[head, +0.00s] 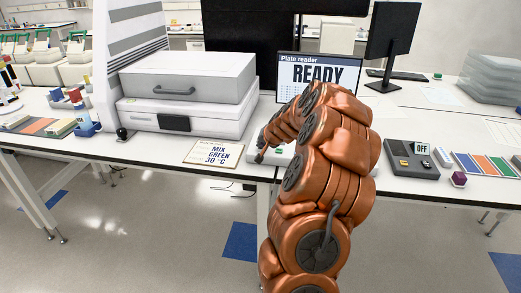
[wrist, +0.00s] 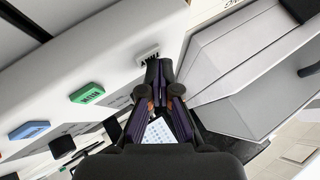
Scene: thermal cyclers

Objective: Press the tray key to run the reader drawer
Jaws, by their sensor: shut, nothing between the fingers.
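The plate reader's screen (head: 318,75) shows READY. A white key (wrist: 148,56) with dark lettering is on a pale panel (wrist: 90,50) in the wrist view; I cannot read the lettering surely. My gripper (wrist: 158,68) is shut and empty, its fingertips close beside this key; I cannot tell if they touch it. A green key (wrist: 87,93) and a blue key (wrist: 29,130) sit farther left on the panel. In the head view my arm hides most of the key panel (head: 283,149), and my gripper (head: 261,154) is at its left end.
A large white instrument (head: 186,80) with a dark front panel stands left of the screen. A card (head: 213,153) reading MIX GREEN 30 °C lies in front. A grey box (head: 411,157) showing OFF stands right, by coloured strips (head: 487,165) and a purple block (head: 458,179).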

